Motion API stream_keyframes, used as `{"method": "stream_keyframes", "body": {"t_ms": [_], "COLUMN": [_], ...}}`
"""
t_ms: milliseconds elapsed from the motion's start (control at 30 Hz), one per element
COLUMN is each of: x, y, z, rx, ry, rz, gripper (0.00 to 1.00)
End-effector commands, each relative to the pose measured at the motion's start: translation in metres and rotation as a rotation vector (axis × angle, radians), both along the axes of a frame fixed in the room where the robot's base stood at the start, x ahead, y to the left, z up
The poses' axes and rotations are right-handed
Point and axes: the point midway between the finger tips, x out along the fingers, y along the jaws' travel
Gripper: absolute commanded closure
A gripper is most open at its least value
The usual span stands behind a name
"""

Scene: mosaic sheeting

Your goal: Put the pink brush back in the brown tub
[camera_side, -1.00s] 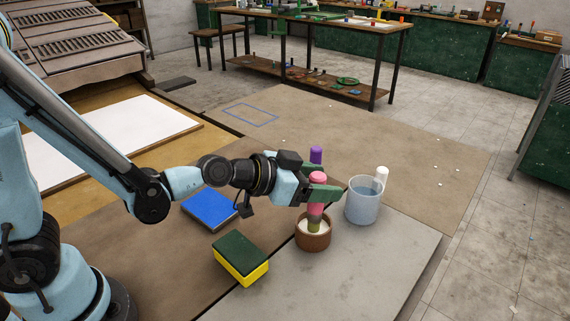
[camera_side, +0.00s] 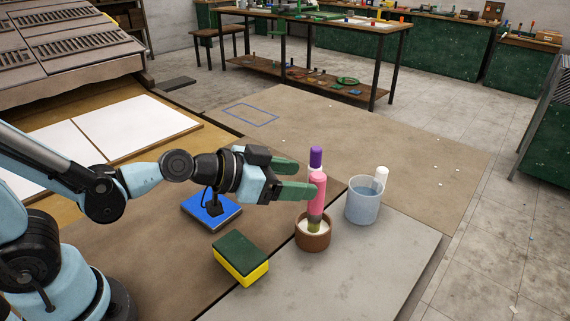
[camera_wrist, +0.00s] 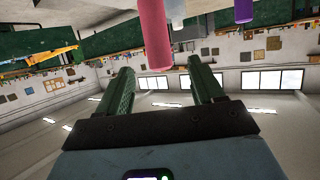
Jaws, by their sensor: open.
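The pink brush (camera_side: 317,193) stands upright in the brown tub (camera_side: 313,236), its lower end inside the tub's pale contents. My gripper (camera_side: 302,179) is open and empty, just left of the brush's pink handle and apart from it. In the wrist view the pink brush (camera_wrist: 155,35) hangs from the top edge, beyond the two green fingers of my gripper (camera_wrist: 160,80) and not between them. The tub is not recognisable in the wrist view.
A purple-topped item (camera_side: 315,158) stands just behind the brush. A blue-grey cup (camera_side: 361,206) holding a white-topped item (camera_side: 381,174) stands to the right. A yellow and green sponge (camera_side: 241,259) and a blue pad (camera_side: 200,212) lie to the left. The grey board's front is clear.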

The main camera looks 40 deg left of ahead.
Motion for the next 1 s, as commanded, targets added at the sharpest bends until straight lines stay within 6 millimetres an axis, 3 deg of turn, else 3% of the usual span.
{"method": "stream_keyframes", "body": {"t_ms": [500, 1000], "x": [-0.032, -0.051], "y": [0.015, 0.024], "z": [0.014, 0.023], "rx": [-0.001, -0.001], "ry": [0.0, 0.0], "rz": [0.0, 0.0], "gripper": [0.33, 0.33]}}
